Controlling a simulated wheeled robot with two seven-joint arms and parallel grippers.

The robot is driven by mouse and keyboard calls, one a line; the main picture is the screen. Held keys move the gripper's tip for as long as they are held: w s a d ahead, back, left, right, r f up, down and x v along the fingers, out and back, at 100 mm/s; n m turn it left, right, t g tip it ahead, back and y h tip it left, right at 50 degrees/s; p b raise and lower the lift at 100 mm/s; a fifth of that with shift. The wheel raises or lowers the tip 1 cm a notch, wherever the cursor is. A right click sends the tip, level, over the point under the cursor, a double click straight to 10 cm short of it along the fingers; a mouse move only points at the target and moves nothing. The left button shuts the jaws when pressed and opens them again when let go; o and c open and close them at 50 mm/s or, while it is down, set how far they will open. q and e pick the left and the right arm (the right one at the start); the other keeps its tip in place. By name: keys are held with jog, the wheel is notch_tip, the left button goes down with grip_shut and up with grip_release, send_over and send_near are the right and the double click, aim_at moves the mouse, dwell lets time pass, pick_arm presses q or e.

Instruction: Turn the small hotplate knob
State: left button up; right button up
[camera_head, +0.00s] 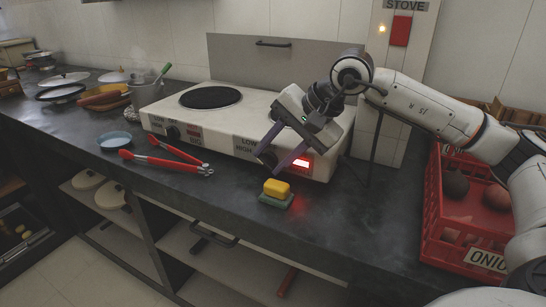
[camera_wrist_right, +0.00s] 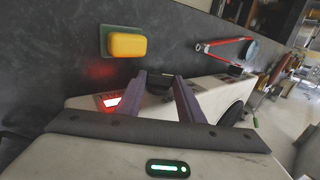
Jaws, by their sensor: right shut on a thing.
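The white hotplate (camera_head: 225,125) stands on the dark counter, with a dark knob (camera_head: 173,134) on the left of its front face. The small hotplate knob (camera_wrist_right: 160,82) is a dark knob on the right part of that face, beside LOW and HIGH marks and a lit red display (camera_head: 301,163). My right gripper (camera_head: 273,152) reaches down over the hotplate to this front face. In the wrist view its purple fingers (camera_wrist_right: 162,88) are on either side of the small knob, shut on it. The fingers partly hide the knob. My left gripper is not in view.
A yellow sponge (camera_head: 277,188) on a green pad lies in front of the display. Red tongs (camera_head: 165,162) and a blue dish (camera_head: 115,140) lie at the left. A red crate (camera_head: 432,205) stands at the right. A grey panel (camera_head: 290,62) rises behind the hotplate.

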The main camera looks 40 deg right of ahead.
jog(key=o, duration=1.1)
jog(key=shift+c, duration=0.2)
jog(key=v, duration=1)
jog(key=shift+s+p, duration=0.15)
jog(key=shift+p, duration=0.3)
jog(key=shift+r, duration=0.15)
